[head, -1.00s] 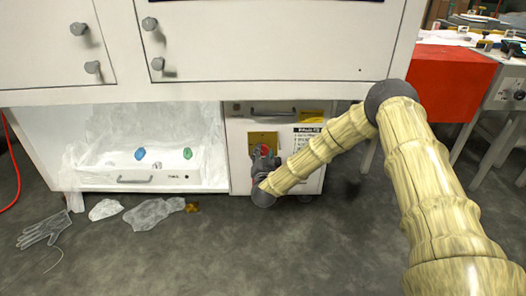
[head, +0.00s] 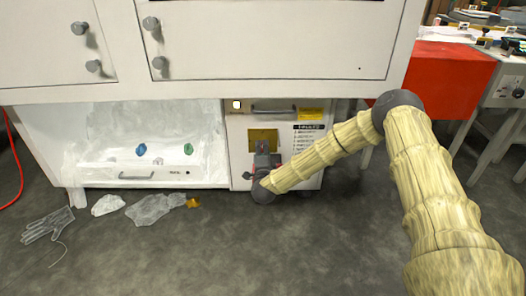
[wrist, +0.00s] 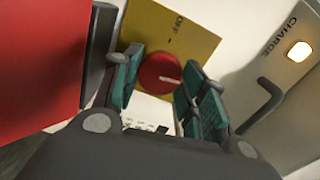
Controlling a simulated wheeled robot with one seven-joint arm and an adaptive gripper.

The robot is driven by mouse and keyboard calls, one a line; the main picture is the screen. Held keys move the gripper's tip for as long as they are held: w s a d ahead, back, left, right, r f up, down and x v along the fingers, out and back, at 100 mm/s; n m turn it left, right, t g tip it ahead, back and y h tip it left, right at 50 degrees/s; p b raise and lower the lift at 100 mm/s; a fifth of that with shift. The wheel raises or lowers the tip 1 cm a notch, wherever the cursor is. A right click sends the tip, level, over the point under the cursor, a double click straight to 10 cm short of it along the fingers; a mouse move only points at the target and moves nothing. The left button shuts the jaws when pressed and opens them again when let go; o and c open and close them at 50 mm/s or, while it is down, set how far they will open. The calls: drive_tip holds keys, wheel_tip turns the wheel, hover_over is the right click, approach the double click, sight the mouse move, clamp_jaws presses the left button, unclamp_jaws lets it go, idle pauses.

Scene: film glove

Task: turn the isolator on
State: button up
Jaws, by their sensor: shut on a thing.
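The isolator is a round red knob (wrist: 158,74) on a yellow plate (wrist: 195,38) in the wrist view. The plate also shows on the low cabinet front in the head view (head: 263,136). "OFF" is printed near the plate's upper edge in the wrist view. The knob's white mark points right, away from that word. My gripper (wrist: 155,84) has its teal-padded fingers on either side of the knob, shut on it. In the head view my gripper (head: 264,160) is in front of the cabinet, hiding the knob.
A lamp marked CHARGE (wrist: 299,51) is lit; it shows white in the head view (head: 237,104). A handle (head: 273,109) sits above the plate. A large red surface (wrist: 40,60) is close at left in the wrist view. A clear glove (head: 47,226) and plastic scraps lie on the floor.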

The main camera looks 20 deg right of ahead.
drive_tip(key=shift+m, duration=0.7)
drive_tip(key=o, duration=1.1)
drive_tip(key=v, duration=1.2)
